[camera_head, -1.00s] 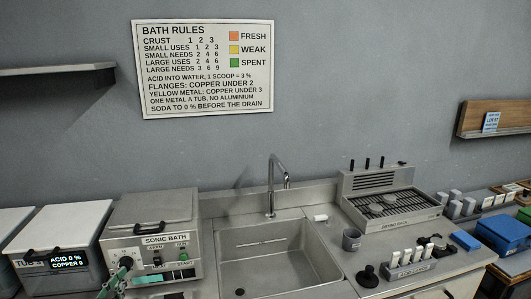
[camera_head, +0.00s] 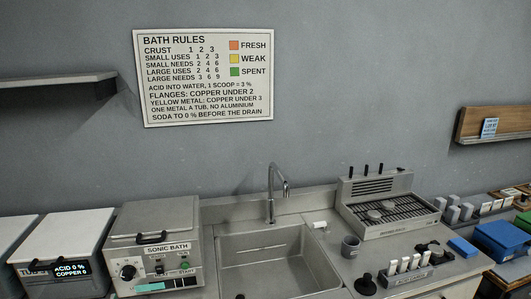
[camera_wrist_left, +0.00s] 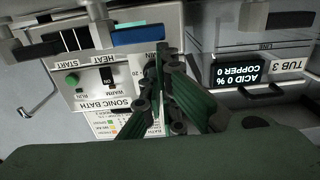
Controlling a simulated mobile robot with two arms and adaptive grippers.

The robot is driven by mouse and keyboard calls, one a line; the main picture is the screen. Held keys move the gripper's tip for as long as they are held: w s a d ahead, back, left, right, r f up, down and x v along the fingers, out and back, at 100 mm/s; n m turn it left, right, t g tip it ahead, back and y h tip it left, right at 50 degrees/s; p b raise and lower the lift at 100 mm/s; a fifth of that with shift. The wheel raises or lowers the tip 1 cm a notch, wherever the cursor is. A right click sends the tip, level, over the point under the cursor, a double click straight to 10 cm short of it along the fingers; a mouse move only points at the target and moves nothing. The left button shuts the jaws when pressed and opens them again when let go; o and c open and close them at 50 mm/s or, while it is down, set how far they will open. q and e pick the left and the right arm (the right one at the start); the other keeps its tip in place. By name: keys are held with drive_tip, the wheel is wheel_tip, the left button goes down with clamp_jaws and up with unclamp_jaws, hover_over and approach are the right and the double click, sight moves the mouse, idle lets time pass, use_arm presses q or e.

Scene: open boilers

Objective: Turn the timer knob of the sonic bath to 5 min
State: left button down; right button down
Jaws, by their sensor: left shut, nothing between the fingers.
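The sonic bath (camera_head: 155,235) is a grey box at the left of the counter in the head view. Its round black timer knob (camera_head: 128,271) sits at the left of its front panel. The knob's pointer is too small to read. In the left wrist view the bath's panel (camera_wrist_left: 105,90) appears upside down. My left gripper (camera_wrist_left: 159,48) is shut and empty there, its dark green fingers in front of the panel's timer side, hiding the knob. Contact cannot be told. The left gripper does not show in the head view. My right gripper is in neither view.
Tub 3 (camera_wrist_left: 270,72) stands beside the bath, with a display reading acid 0 %, copper 0. A sink (camera_head: 265,262) with a tap (camera_head: 271,192) is right of the bath.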

sight(128, 274)
use_arm(q)
drive_tip(key=m, duration=0.2)
drive_tip(key=m+b, duration=0.1)
drive_tip(key=m, duration=0.1)
drive_tip(key=shift+s+r+m, duration=0.1)
drive_tip(key=shift+s+m, duration=0.1)
drive_tip(key=shift+m, duration=0.1)
drive_tip(key=m, duration=0.3)
drive_tip(key=m+b, duration=0.1)
drive_tip(key=m, duration=0.1)
drive_tip(key=shift+s+a+r, duration=0.2)
drive_tip(key=shift+s+r, duration=0.05)
drive_tip(key=shift+r, duration=0.05)
drive_tip(key=w+a+m+b, duration=0.2)
drive_tip(key=w, duration=0.4)
drive_tip(key=shift+r, duration=0.45)
drive_tip(key=shift+w+d+r, duration=0.1)
drive_tip(key=shift+d+r, duration=0.1)
drive_tip(key=shift+r, duration=0.05)
drive_tip(key=shift+r+p, duration=0.1)
drive_tip(key=shift+p, duration=0.35)
